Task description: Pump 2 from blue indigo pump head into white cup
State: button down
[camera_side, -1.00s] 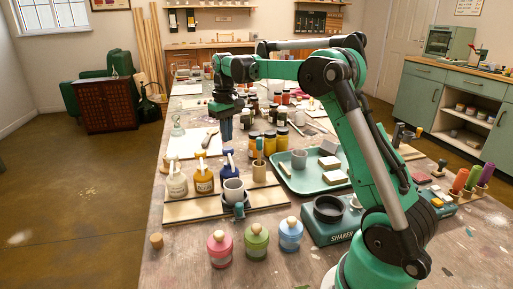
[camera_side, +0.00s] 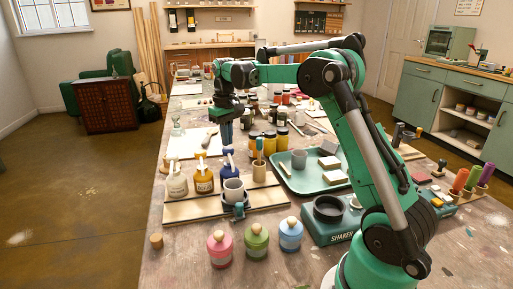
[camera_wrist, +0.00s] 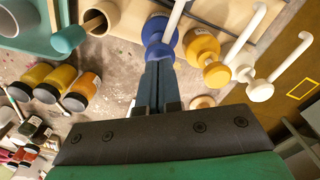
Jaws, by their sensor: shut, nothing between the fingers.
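The blue pump bottle (camera_side: 229,169) stands at the right end of a row of three pump bottles on a wooden board. In the wrist view its blue pump head (camera_wrist: 158,32) with a pale spout is at top centre. My gripper (camera_side: 227,146) is shut and empty, pointing down over the blue pump. In the wrist view its fingertips (camera_wrist: 159,64) overlap the blue pump's edge; I cannot tell whether they touch it. The white cup (camera_side: 234,188) stands in front of the blue bottle in a dark holder (camera_side: 236,207). I cannot see inside the cup.
Yellow (camera_side: 204,180) and white (camera_side: 177,183) pump bottles stand left of the blue one. A wooden pot (camera_side: 259,172) with a brush is to its right. A green tray (camera_side: 284,184) with a grey cup (camera_side: 299,157) lies further right. Yellow jars (camera_side: 269,141) stand behind.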

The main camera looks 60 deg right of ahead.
jog(key=shift+f, duration=1.1)
jog(key=shift+r, duration=1.7)
notch_tip(320, 180, up, 6)
